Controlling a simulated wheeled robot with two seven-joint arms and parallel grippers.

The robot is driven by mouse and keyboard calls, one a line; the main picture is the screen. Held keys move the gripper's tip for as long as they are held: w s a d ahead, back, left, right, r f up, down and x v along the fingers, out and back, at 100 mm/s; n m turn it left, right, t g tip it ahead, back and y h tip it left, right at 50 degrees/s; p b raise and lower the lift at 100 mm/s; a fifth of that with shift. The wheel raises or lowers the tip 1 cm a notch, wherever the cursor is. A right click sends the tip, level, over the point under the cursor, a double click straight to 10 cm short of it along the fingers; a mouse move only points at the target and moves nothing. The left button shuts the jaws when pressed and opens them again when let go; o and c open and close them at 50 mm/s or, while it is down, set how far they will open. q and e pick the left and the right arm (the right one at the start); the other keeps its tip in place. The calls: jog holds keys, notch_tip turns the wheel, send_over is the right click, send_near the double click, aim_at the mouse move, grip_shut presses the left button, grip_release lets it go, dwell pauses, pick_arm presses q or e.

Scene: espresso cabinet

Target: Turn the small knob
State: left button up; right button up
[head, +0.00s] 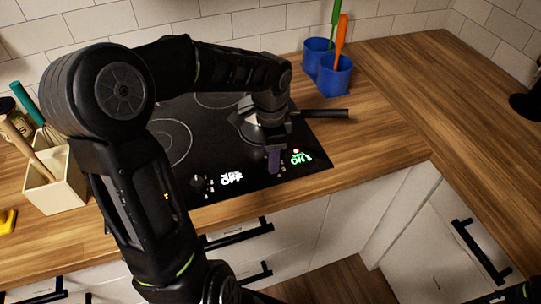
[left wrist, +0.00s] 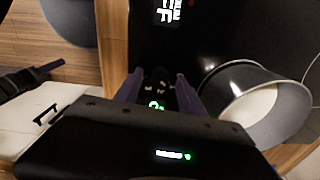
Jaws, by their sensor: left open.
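The black cooktop (head: 170,110) has a dark knob (head: 200,183) at its front, beside a white "OFF" readout (head: 232,178). A green readout (head: 300,157), seemingly "ON", glows further right. My left gripper (head: 274,160) points down over the cooktop's front, just left of the green readout. In the left wrist view my left gripper (left wrist: 158,88) is open, its two purple fingers either side of a small dark knob (left wrist: 158,78). The gripper hides this knob in the head view. Whether the fingers touch it, I cannot tell.
A pan (head: 245,128) with a black handle (head: 325,113) stands on the cooktop close behind the gripper. Blue utensil cups (head: 335,78) stand at the back; a cream utensil holder (head: 62,190) stands at the left. The right counter (head: 400,90) is mostly clear.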

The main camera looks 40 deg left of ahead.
pick_arm(q)
jog(key=shift+f, duration=0.5)
jog(key=shift+c, duration=0.4)
grip_shut()
